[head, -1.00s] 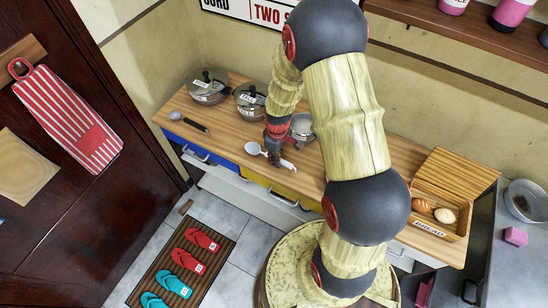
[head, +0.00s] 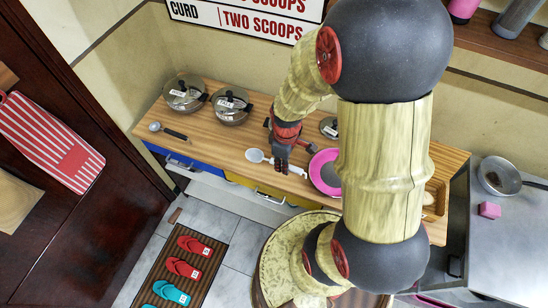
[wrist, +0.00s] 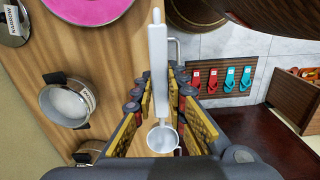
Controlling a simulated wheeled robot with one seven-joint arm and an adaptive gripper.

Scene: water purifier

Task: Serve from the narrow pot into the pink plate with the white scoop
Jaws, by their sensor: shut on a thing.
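My gripper (head: 281,164) is at the front part of the counter, shut on the white scoop (head: 257,156). In the wrist view, the scoop handle (wrist: 158,55) runs between the finger pads, with the scoop's round cup (wrist: 163,138) below. I cannot tell whether the scoop is clear of the counter. The narrow pot (wrist: 67,103) stands open behind my gripper, with pale contents; my arm hides it in the head view. A lid labelled NARROW (wrist: 12,22) lies near it, also in the head view (head: 329,127). The pink plate (head: 324,173) is right of my gripper, partly behind my arm.
Two lidded pots (head: 186,92) (head: 231,106) stand at the counter's back left. A dark-handled spoon (head: 168,131) lies in front of them. The bread box (head: 436,198) at the right is mostly hidden by my arm. Bare counter (head: 215,142) lies left of my gripper.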

